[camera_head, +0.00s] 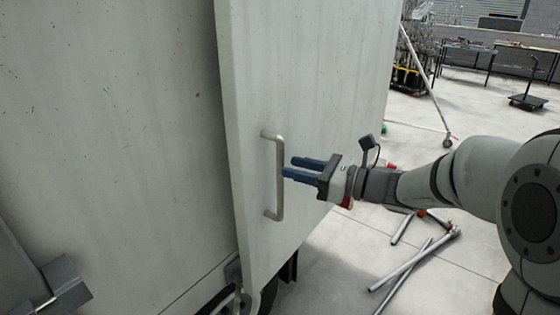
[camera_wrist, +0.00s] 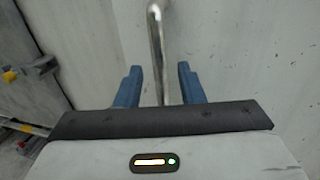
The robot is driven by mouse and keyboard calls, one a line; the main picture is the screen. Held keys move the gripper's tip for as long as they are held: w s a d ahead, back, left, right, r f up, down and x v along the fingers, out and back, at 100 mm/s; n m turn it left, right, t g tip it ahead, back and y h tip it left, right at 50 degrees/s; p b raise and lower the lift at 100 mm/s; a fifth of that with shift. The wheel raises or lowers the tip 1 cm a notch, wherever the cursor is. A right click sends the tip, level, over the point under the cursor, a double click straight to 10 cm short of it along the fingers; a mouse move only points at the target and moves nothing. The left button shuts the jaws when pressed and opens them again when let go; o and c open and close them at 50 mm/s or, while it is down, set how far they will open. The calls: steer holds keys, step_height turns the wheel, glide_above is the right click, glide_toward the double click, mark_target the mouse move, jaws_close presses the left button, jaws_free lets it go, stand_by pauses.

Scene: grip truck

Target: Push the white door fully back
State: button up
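The white door (camera_head: 310,80) stands partly open, with its face turned toward my arm. Its metal bar handle (camera_head: 279,175) is upright near the door's left edge. My gripper (camera_head: 288,168) is at the handle from the right, at about its mid-height. In the wrist view, my gripper (camera_wrist: 160,80) has its two blue fingers apart, with the handle (camera_wrist: 157,45) running between them. There is a gap on both sides of the bar, so the fingers do not grip it. The door (camera_wrist: 235,50) fills much of the wrist view behind the handle.
The truck's pale side panel (camera_head: 110,130) fills the left. A metal latch (camera_head: 65,285) is at lower left. Loose metal poles (camera_head: 415,265) lie on the floor below my arm. A wheeled stand (camera_head: 425,85) and tables (camera_head: 470,50) are farther back. Floor between is open.

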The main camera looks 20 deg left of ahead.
steer(key=shift+w+a+p, duration=0.2)
steer(key=shift+a, duration=0.95)
steer(key=shift+w+a+p, duration=0.15)
steer(key=shift+a, duration=0.95)
steer(key=shift+c, duration=0.2)
jaws_close()
